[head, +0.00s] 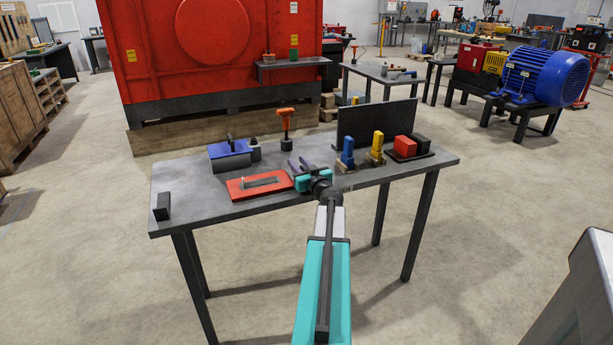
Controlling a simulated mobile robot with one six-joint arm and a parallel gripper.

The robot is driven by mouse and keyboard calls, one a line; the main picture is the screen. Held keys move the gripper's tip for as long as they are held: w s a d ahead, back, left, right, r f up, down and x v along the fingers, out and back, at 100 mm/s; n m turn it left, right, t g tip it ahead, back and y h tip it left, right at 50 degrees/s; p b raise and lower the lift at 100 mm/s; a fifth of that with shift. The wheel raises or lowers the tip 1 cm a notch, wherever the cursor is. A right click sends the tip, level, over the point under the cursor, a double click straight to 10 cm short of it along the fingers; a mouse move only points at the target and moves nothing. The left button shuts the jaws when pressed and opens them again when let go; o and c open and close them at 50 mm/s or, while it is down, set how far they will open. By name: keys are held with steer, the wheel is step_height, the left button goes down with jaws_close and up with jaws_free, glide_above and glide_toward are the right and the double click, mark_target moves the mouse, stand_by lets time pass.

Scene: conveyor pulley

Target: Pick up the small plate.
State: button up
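A small grey plate (260,182) lies flat on a red flat base (237,190) near the front of the grey table (190,205). It looks like the small plate of the task. My gripper (298,163) is above the table, just right of the red base, with its fingers pointing toward the back.
Behind the red base stand a blue-topped block (229,152) and an orange-handled tool (286,123). To the right are a blue clamp (348,150), a yellow clamp (377,146), a dark upright panel (362,122) and a red block (405,147). A small black block (161,207) stands at the left edge.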

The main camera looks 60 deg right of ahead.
stand_by(0.3)
jaws_close()
steer(key=shift+r, duration=0.2)
steer(key=shift+r, duration=1.7)
steer(key=s+a, duration=0.2)
steer(key=s+a+b, duration=0.1)
steer(key=s+a, duration=0.1)
steer(key=a, duration=0.1)
steer(key=s+a+b, duration=0.1)
steer(key=s+a, duration=0.1)
steer(key=a, duration=0.1)
steer(key=shift+s+a+r, duration=0.25)
steer(key=shift+s+r, duration=0.05)
steer(key=shift+r, duration=0.05)
steer(key=shift+s+a+f+b, duration=0.1)
steer(key=shift+b, duration=1.05)
steer(key=s+a+b, duration=0.1)
steer(key=b, duration=0.6)
steer(key=shift+a, duration=0.25)
